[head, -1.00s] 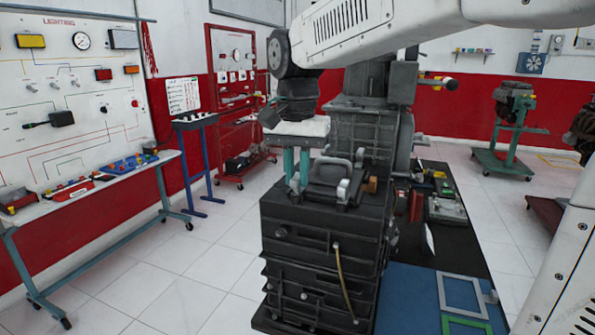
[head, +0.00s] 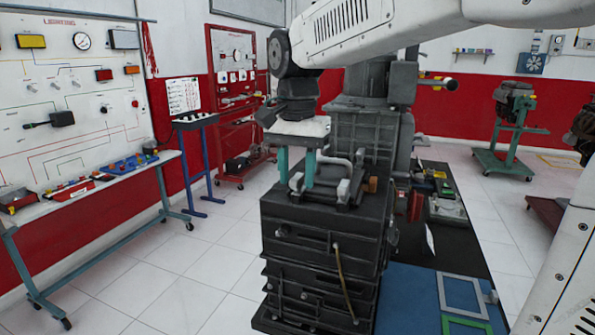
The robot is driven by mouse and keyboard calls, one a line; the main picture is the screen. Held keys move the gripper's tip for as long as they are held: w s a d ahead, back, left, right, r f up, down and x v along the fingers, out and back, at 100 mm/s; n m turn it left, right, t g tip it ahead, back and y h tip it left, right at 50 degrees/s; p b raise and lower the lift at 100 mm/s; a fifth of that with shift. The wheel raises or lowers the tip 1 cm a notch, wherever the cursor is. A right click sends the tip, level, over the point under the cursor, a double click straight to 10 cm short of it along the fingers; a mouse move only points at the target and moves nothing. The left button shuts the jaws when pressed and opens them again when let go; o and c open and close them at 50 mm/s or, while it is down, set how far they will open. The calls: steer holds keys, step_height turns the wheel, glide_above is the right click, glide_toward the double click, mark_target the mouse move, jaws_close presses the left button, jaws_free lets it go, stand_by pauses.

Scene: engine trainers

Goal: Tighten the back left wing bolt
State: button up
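My gripper (head: 296,178), with a white body and two teal fingers, points down at the back left of a dark ribbed block (head: 317,235). The fingers stand apart, with a gap showing between them. A small light-grey fitting (head: 295,182), perhaps the back left wing bolt, shows between or just behind the fingertips; I cannot tell if they touch it. A similar grey fitting (head: 343,189) stands upright at the front right of the black top part. A grey curved handle or pipe (head: 338,162) rises behind it. The bolt's threads and seat are hidden.
A small orange-brown block (head: 371,185) sits right of the fittings. A taller dark housing (head: 362,135) stands close behind. A blue mat (head: 405,300) with a grey frame (head: 462,297) and a green frame lies at right. A trainer bench (head: 100,190) stands at left.

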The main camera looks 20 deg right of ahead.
mark_target(297, 176)
step_height(297, 176, up, 8)
steer(key=shift+f, duration=0.1)
stand_by(0.4)
steer(key=s+d+f+n, duration=0.1)
steer(key=s+f+n, duration=0.3)
steer(key=s+f, duration=0.4)
steer(key=s+d+f+n+t, duration=0.1)
steer(key=s+d+f+n, duration=0.1)
steer(key=s+f+n, duration=0.3)
steer(key=s+f, duration=0.4)
steer(key=s, duration=0.5)
steer(key=shift+s+f, duration=0.2)
steer(key=shift+s, duration=0.1)
steer(key=shift+d, duration=0.1)
